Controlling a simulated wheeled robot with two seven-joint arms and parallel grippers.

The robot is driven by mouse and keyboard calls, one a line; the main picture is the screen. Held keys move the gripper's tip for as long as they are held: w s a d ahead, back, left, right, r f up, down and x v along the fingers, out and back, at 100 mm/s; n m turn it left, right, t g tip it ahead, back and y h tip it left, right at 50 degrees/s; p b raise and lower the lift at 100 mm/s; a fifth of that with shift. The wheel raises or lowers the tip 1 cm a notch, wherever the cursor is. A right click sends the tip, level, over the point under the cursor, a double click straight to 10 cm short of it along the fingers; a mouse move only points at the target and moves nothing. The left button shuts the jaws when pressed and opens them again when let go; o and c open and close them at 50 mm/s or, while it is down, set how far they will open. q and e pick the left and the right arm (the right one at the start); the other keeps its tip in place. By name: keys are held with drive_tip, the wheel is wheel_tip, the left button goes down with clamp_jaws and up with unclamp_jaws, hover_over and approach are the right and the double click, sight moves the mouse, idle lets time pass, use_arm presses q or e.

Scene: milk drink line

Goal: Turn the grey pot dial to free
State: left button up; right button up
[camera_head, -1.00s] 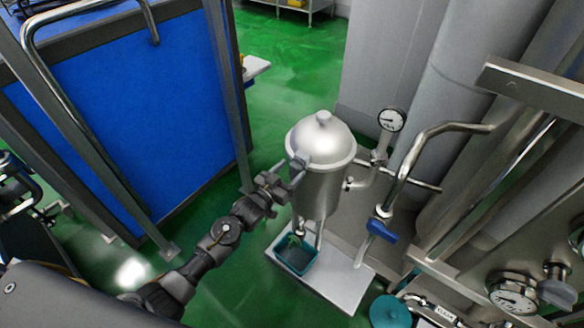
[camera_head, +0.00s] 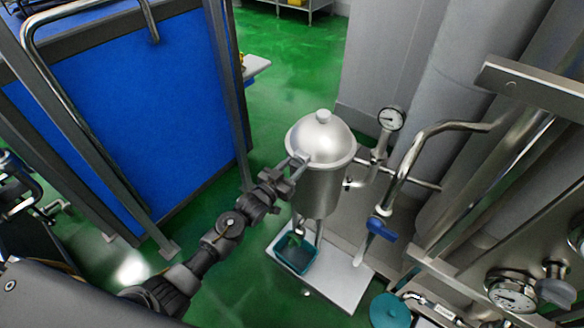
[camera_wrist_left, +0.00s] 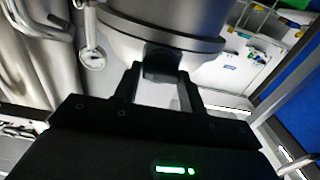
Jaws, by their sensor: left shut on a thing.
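The grey pot (camera_head: 321,185) is a steel vessel with a domed lid (camera_head: 322,140), standing upright in the middle of the head view. Its grey dial (camera_head: 302,157) sits at the rim on the left side, mostly covered by my gripper. My left gripper (camera_head: 295,168) reaches up to it from the lower left and is shut on it. In the left wrist view the dark dial (camera_wrist_left: 162,58) shows between the fingertips of my left gripper (camera_wrist_left: 160,82), under the pot's rim. I cannot read the dial's setting. My right gripper is not in view.
A teal bin (camera_head: 296,262) stands on a white platform (camera_head: 345,287) under the pot. A pressure gauge (camera_head: 391,119), steel pipes and a blue valve handle (camera_head: 382,229) are on the right. A blue panel (camera_head: 120,110) stands at left, with green floor between.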

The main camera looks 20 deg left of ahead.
use_arm(q)
drive_tip(key=n+p, duration=0.1)
drive_tip(key=n, duration=0.3)
drive_tip(key=shift+a+r+n+p, duration=0.1)
drive_tip(key=shift+n+p, duration=0.2)
drive_tip(key=shift+n, duration=0.1)
drive_tip(key=n+p, duration=0.1)
drive_tip(key=n, duration=0.3)
drive_tip(key=shift+n+p, duration=0.3)
drive_tip(key=n+p, duration=0.1)
drive_tip(key=n, duration=0.3)
drive_tip(key=shift+a+p, duration=0.1)
drive_tip(key=shift+p, duration=0.2)
drive_tip(key=shift+w+f+n+p, duration=0.15)
drive_tip(key=shift+n+p, duration=0.5)
drive_tip(key=shift+n, duration=1.45)
drive_tip(key=o, duration=0.9)
drive_tip(key=shift+f, duration=0.1)
